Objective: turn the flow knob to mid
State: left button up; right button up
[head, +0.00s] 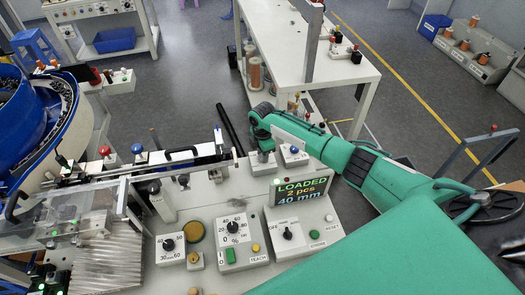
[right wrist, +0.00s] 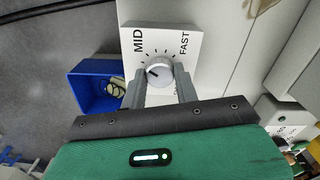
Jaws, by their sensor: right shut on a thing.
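The flow knob (right wrist: 158,73) is a light grey round knob on a white plate (right wrist: 186,40) marked MID and FAST, seen in the right wrist view. A dark mark shows on the knob's left part; its exact aim is hard to tell. My right gripper (right wrist: 159,82) is shut on the knob, one finger on each side. Its fingers hide the plate's lower part and another label. In the head view my right gripper (head: 266,142) is over a small white box (head: 262,162) behind the display, and the knob is hidden there. My left gripper is not in view.
A display (head: 301,190) reading LOADED, 2 pcs, 40 mm stands in front of the gripper. Another small knob box (head: 293,154) is close on its right. Panels with dials (head: 234,228) fill the front. A blue bin (right wrist: 95,88) lies left of the plate in the wrist view.

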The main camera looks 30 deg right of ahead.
jog(key=shift+d+r+m+p, duration=0.15)
jog(key=shift+m+p, duration=0.3)
jog(key=shift+m, duration=0.75)
jog(key=o, duration=1)
jog(key=shift+c, duration=0.2)
notch_tip(320, 180, up, 14)
jog(key=b, duration=0.3)
